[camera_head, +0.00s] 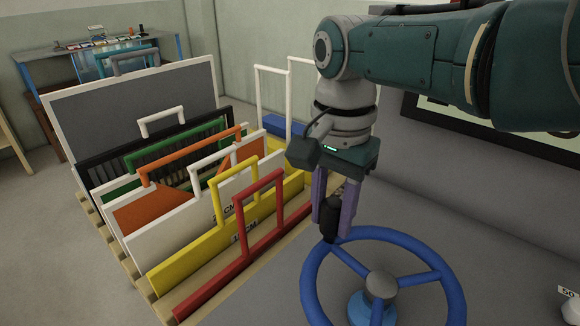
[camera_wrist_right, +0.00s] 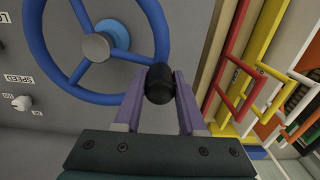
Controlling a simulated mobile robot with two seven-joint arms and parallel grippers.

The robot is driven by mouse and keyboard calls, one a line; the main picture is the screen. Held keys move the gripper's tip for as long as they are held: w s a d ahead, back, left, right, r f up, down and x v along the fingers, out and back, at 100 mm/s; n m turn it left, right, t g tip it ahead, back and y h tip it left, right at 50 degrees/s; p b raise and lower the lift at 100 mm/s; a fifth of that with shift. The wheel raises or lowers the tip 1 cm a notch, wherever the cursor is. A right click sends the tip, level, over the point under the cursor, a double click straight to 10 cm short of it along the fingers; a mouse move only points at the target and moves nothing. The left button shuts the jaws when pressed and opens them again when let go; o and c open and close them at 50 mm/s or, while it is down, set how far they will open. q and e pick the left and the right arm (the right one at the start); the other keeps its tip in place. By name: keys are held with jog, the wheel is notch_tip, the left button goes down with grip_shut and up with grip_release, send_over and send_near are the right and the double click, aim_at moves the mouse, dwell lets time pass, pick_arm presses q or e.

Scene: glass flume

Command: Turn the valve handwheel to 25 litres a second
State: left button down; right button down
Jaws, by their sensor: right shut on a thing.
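The valve handwheel is a blue ring with spokes and a grey hub (camera_head: 381,286), at the lower right of the head view. In the right wrist view the handwheel (camera_wrist_right: 98,46) fills the upper left. A black knob (camera_wrist_right: 159,84) stands on its rim. My right gripper (camera_head: 333,212) comes down from above with purple fingers, shut on the black knob, one finger on each side. It also shows in the right wrist view (camera_wrist_right: 159,92). No flow reading is legible. My left gripper is not in view.
A wooden rack of upright plates with handles stands left of the wheel: red (camera_head: 241,250), yellow (camera_head: 206,246), white, green, black and grey ones. A grey panel in the right wrist view carries labels and a small white knob (camera_wrist_right: 21,103). A table with a glass tank is at the back left.

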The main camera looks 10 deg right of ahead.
jog(key=shift+d, duration=0.1)
jog(key=c, duration=0.5)
grip_release()
jog(key=shift+r, duration=0.35)
notch_tip(320, 180, up, 8)
jog(key=p, duration=0.4)
jog(key=shift+r, duration=0.65)
